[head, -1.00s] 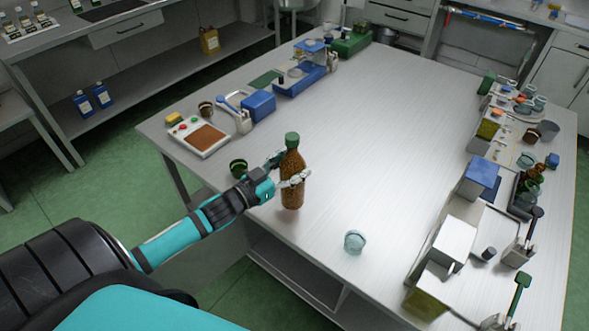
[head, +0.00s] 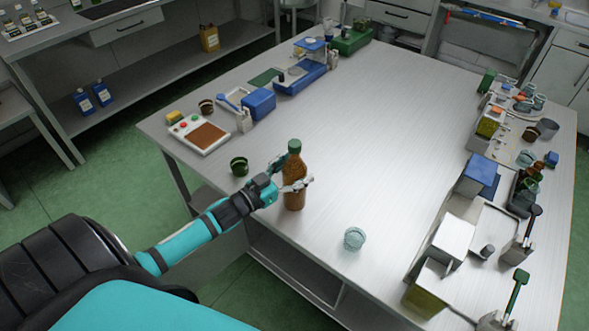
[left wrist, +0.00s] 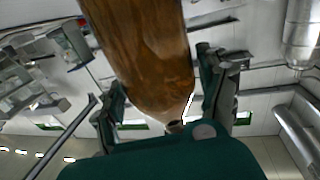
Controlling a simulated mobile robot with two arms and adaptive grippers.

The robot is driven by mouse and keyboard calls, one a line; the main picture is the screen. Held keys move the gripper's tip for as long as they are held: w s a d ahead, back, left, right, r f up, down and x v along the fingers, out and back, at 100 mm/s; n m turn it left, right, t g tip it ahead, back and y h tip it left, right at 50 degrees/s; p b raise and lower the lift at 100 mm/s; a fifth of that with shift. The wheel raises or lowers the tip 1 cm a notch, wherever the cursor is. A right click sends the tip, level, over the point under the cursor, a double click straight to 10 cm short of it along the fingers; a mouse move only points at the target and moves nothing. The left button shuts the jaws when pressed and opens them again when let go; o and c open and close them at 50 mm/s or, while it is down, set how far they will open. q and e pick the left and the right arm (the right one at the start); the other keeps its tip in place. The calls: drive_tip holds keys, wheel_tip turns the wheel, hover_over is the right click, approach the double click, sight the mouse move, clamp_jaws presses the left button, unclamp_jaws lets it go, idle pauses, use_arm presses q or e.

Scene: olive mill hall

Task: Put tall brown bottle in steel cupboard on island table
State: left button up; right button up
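The tall brown bottle (head: 295,184) with a green cap is near the front left edge of the island table (head: 360,130). My left gripper (head: 290,175) has its fingers on both sides of the bottle and appears shut on it. In the left wrist view the bottle (left wrist: 145,55) fills the upper middle, between the two fingers (left wrist: 165,95). I cannot tell whether its base touches the table. My right gripper is out of view. I cannot make out for certain which thing is the steel cupboard.
A small glass jar (head: 355,239) stands right of the bottle. A dark green cup (head: 239,166) and a white device with a brown plate (head: 203,138) are to the left. Boxes, such as a white one (head: 452,239), crowd the right side. The middle tabletop is clear.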

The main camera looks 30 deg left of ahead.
use_arm(q)
drive_tip(key=shift+o, duration=0.6)
drive_tip(key=shift+b+v, duration=0.75)
drive_tip(key=shift+v, duration=5.25)
drive_tip(key=s+a+f+n+g+y, duration=0.1)
drive_tip(key=s+a+f+g+y, duration=0.1)
drive_tip(key=f, duration=0.8)
drive_tip(key=s+a+f+n+g+y, duration=0.2)
drive_tip(key=f+y, duration=0.1)
drive_tip(key=f, duration=0.6)
drive_tip(key=s+d+f+g, duration=0.4)
drive_tip(key=s+f, duration=0.5)
drive_tip(key=f, duration=0.3)
drive_tip(key=s+d+f+g, duration=0.4)
drive_tip(key=s+f, duration=0.5)
drive_tip(key=f, duration=0.4)
drive_tip(key=shift+d+m+y, duration=0.3)
drive_tip(key=s+d+f+g, duration=0.1)
drive_tip(key=s+d+f, duration=0.1)
drive_tip(key=s, duration=0.1)
drive_tip(key=s+d+f+m+g, duration=0.1)
drive_tip(key=s+d+g, duration=0.1)
drive_tip(key=s+d, duration=0.1)
drive_tip(key=s+d+f+g, duration=0.1)
drive_tip(key=s+d+f, duration=0.1)
drive_tip(key=s, duration=0.3)
drive_tip(key=shift+s+d+f+m, duration=0.25)
drive_tip(key=shift+f+m, duration=0.1)
drive_tip(key=shift+m, duration=0.05)
drive_tip(key=shift+c, duration=0.2)
